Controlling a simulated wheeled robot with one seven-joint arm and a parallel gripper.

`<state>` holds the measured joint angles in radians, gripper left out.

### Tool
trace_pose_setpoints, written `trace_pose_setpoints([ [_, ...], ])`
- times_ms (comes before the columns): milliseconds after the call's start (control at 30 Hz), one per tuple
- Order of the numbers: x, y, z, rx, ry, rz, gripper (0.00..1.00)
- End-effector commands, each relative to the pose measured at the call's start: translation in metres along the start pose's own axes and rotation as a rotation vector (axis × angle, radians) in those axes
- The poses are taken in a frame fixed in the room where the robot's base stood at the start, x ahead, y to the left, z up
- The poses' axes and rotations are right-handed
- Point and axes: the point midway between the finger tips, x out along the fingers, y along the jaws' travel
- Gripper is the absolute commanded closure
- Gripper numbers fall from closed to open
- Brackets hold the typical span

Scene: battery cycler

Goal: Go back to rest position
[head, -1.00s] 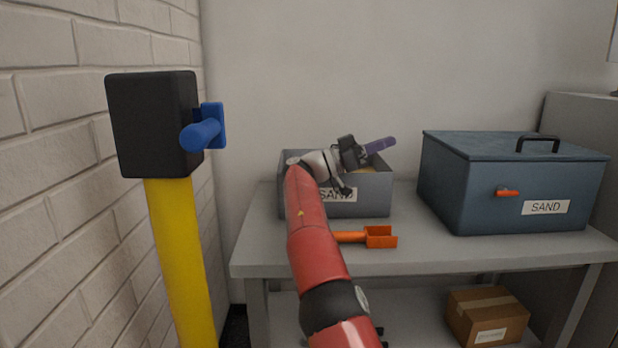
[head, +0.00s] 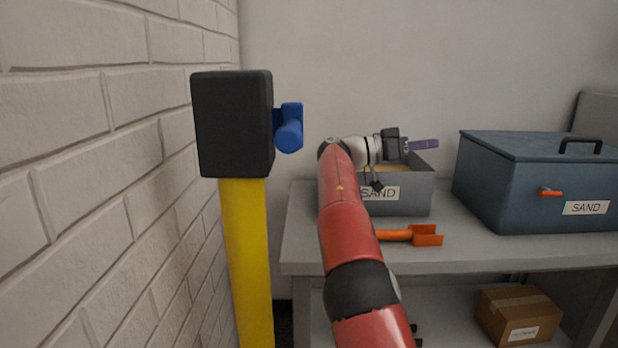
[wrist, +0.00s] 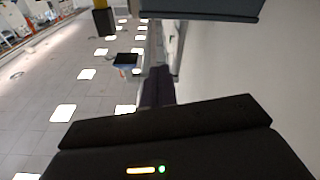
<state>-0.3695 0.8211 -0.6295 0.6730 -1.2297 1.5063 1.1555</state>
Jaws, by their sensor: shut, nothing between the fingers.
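My gripper (head: 424,145) is raised in front of the wall, above the open grey sand bin (head: 408,198), and points to the right in the head view. Its purple fingers are together with nothing between them. In the wrist view the dark fingers (wrist: 158,88) show at the middle. My red arm reaches up from the bottom of the head view and hides the left part of the bin.
An orange scoop (head: 426,236) lies on the grey table (head: 470,254). A closed blue sand box (head: 500,190) stands at right. A cardboard box (head: 516,314) sits below. A yellow post (head: 246,260) with a black head (head: 232,125) and blue handle (head: 289,134) stands left.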

Motion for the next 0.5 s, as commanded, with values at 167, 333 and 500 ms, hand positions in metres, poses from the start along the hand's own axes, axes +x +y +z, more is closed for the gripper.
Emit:
trace_pose_setpoints([
  [167,0.041,0.022,0.010,-0.096,-0.157,-0.058,1.00],
  [333,0.075,0.052,0.034,-0.211,-0.354,-0.177,1.00],
  [500,0.084,0.100,0.072,-0.340,-0.590,-0.414,1.00],
])
